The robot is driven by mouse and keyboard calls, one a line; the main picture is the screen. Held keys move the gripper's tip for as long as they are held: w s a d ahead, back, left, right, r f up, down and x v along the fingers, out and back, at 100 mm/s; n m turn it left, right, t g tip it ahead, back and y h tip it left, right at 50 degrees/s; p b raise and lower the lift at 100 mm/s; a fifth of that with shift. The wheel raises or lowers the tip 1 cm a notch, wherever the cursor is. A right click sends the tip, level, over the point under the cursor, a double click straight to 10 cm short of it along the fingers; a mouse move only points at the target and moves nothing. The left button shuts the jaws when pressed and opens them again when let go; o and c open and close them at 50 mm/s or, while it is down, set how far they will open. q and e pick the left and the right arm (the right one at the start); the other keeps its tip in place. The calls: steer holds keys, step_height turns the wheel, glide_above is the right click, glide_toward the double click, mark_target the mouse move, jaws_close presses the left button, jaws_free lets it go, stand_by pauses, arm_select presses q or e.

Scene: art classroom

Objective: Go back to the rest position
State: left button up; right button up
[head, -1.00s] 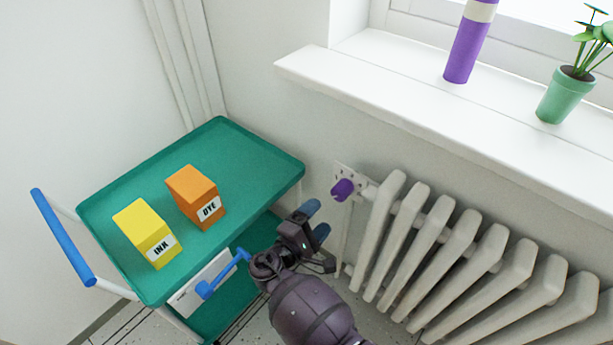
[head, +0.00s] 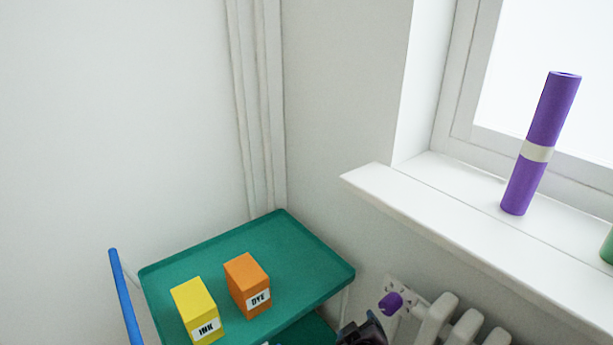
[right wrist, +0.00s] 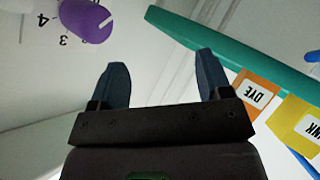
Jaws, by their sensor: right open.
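My right gripper (right wrist: 160,85) is open in the right wrist view, its two blue fingertips apart with nothing between them. In the head view only part of it (head: 362,333) shows at the bottom edge, right of the green cart and below the purple radiator knob (head: 391,303). The knob also shows in the right wrist view (right wrist: 84,20), at the upper left, clear of the fingers. My left gripper is not in view.
The green cart (head: 310,248) carries a yellow INK box (head: 195,306) and an orange DYE box (head: 245,281). A white radiator (head: 437,318) stands at the lower right. Above it, the window sill (head: 440,220) holds a purple roll (head: 540,145) and part of a green pot (head: 608,247).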

steer(key=s+d+r+m+y+p, duration=0.1)
steer(key=s+d+r+m, duration=0.15)
steer(key=s, duration=0.25)
steer(key=s+d+r+m+t+p, duration=0.1)
steer(key=s+d+r+p, duration=0.15)
steer(key=s+d, duration=0.2)
steer(key=s+d+r+m+y+p, duration=0.1)
steer(key=s+d+r+m, duration=0.15)
steer(key=s, duration=0.35)
arm_select(q)
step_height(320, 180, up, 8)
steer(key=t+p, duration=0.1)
steer(key=p, duration=0.2)
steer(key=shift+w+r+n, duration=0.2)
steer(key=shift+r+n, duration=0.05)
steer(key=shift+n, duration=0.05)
arm_select(e)
steer(key=s+d+f+g, duration=0.1)
steer(key=s+d, duration=0.2)
steer(key=s, duration=0.4)
steer(key=s+d+f+g+h, duration=0.1)
steer(key=s+d, duration=0.2)
steer(key=s, duration=0.5)
steer(key=shift+s, duration=0.15)
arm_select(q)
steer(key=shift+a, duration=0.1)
